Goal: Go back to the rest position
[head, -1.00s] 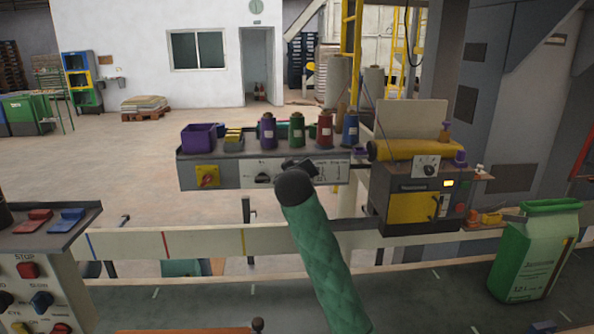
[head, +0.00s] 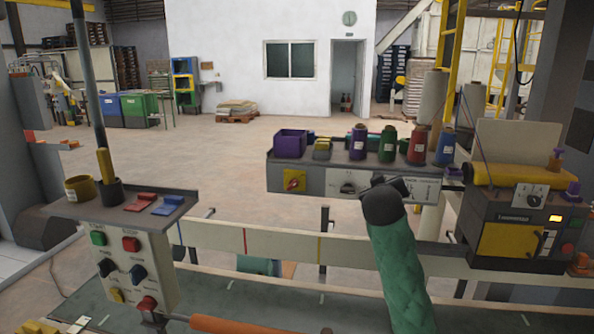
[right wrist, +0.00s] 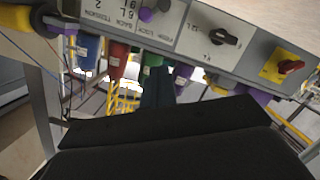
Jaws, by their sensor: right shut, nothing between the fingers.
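My right gripper (head: 392,187) is at the end of the green-sleeved arm, in front of the switch panel (head: 322,187) below the spool shelf. It is shut with nothing in it. In the right wrist view its dark fingers (right wrist: 157,88) point towards the panel, which appears upside down there. I cannot tell from the views whether the gripper touches the panel. My left gripper is in neither view.
Coloured thread spools (head: 388,146) and a purple bin (head: 290,143) stand on the shelf. A control box (head: 133,262) with buttons stands at left. A conveyor rail (head: 275,243) runs across below.

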